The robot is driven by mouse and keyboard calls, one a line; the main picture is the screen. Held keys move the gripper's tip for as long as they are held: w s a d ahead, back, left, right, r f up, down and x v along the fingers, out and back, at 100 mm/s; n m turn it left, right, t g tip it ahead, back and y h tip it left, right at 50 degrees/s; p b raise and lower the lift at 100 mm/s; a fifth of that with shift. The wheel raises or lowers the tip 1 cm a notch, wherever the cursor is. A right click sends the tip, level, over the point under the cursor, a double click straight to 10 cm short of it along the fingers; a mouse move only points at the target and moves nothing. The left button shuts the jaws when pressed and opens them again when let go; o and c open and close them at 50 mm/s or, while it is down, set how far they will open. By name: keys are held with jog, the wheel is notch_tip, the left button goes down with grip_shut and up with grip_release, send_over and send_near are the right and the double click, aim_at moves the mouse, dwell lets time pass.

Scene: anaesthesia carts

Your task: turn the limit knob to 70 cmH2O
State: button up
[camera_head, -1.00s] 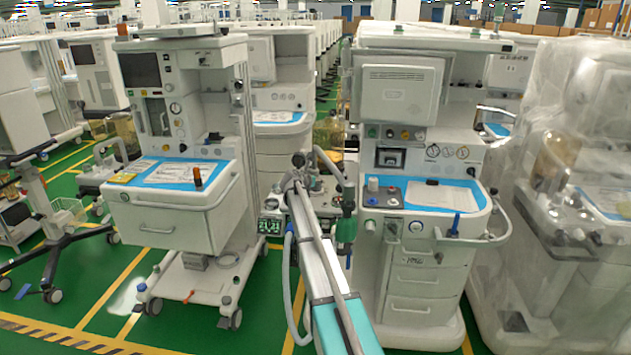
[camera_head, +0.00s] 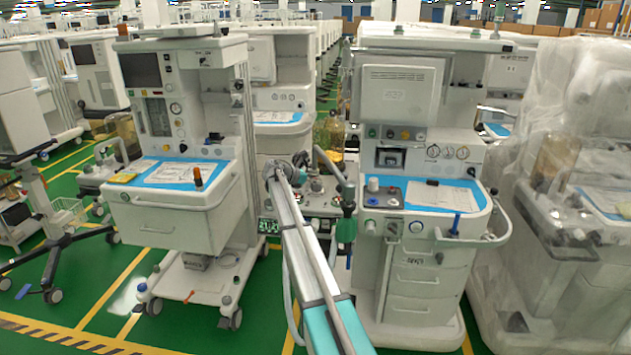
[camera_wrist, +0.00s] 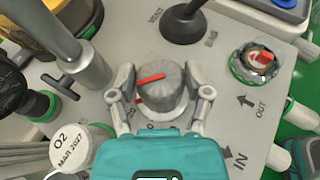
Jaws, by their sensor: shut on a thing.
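The limit knob (camera_wrist: 164,86) is a grey round knob with a red pointer bar, seen from above in the wrist view. It sits on a pale scale dial, and the bar slants with its left end a little lower. My gripper (camera_wrist: 165,94) has one finger on each side of the knob and is shut on it. Scale marks show at the knob's lower left, but most of the scale is hidden and I cannot read the value. In the head view the knob cannot be made out at the arm's far end.
A black conical part (camera_wrist: 184,24) stands just behind the knob, with a metal post (camera_wrist: 82,62) to the left. A red-and-green port (camera_wrist: 257,58) is at the right. An O2 cap (camera_wrist: 72,147) is at lower left. Carts flank my arm, including a right-hand one (camera_head: 405,270).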

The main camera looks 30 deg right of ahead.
jog(key=shift+w+m+g, duration=0.2)
jog(key=shift+m+g, duration=1.4)
jog(key=shift+g, duration=0.3)
jog(key=shift+s+y, duration=0.1)
jog(key=shift+y, duration=0.3)
jog(key=o, duration=1.2)
jog(key=shift+c, duration=0.2)
jog(key=shift+s, duration=0.1)
